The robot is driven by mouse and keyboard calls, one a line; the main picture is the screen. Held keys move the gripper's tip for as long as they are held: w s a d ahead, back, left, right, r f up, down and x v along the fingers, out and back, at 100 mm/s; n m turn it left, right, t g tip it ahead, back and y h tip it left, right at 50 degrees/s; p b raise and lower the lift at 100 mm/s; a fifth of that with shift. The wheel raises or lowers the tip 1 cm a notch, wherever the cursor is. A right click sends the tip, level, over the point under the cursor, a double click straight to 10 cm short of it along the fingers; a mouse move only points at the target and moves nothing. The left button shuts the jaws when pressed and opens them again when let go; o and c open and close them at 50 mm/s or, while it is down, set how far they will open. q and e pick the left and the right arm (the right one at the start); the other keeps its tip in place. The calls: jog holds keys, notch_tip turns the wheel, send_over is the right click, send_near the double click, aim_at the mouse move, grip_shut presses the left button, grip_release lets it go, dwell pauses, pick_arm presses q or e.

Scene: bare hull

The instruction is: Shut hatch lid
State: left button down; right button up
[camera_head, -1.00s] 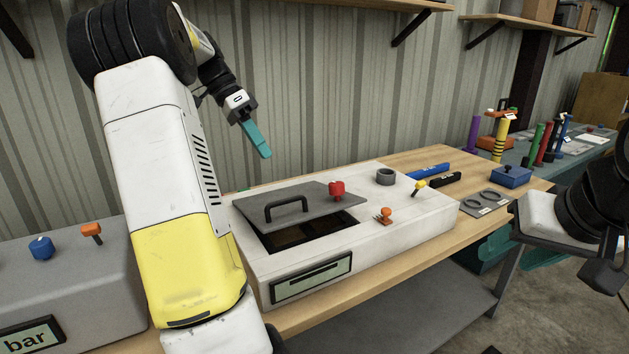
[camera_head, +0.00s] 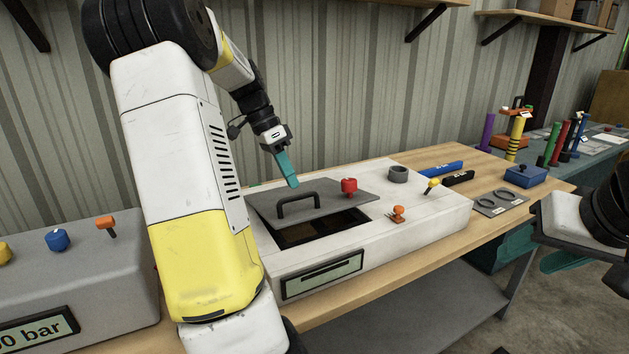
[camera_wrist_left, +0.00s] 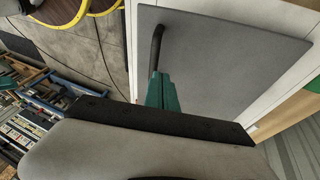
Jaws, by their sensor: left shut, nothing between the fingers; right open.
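The hatch lid (camera_head: 330,202) is a flat dark grey plate with a black bar handle (camera_head: 298,204). It lies over the back of a dark opening (camera_head: 325,230) in a white box; the front of the opening is uncovered. I cannot tell whether the lid is tilted or shifted. My left gripper (camera_head: 292,184) is shut and empty, its teal fingertips close above the lid behind the handle. In the left wrist view the fingers (camera_wrist_left: 164,92) point toward the handle (camera_wrist_left: 157,47); contact is unclear. My right gripper (camera_head: 535,254) is open, at the right beyond the bench's front edge, partly hidden.
The white box (camera_head: 430,213) also carries a red knob (camera_head: 349,186), a grey ring (camera_head: 399,174), an orange switch (camera_head: 398,213) and a yellow-tipped lever (camera_head: 432,185). A grey console (camera_head: 75,275) stands at left. A blue block (camera_head: 525,177) lies right on the wooden bench.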

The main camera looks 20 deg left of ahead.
aim_at(293, 198)
pick_arm(q)
jog(key=shift+s+d+f, duration=0.25)
jog(key=shift+f, duration=0.1)
jog(key=shift+s+d+f, duration=0.1)
jog(key=shift+d+f, duration=0.05)
jog(key=shift+f, duration=0.1)
jog(key=shift+t+y, duration=0.4)
jog(key=shift+y, duration=0.1)
jog(key=f, duration=0.1)
jog(key=s+d+f, duration=0.1)
jog(key=f, duration=0.2)
jog(key=shift+s+d+f, duration=0.2)
jog(key=shift+d+f, duration=0.1)
jog(key=shift+s+d+f, duration=0.1)
jog(key=shift+s+f, duration=0.05)
jog(key=shift+f, duration=0.3)
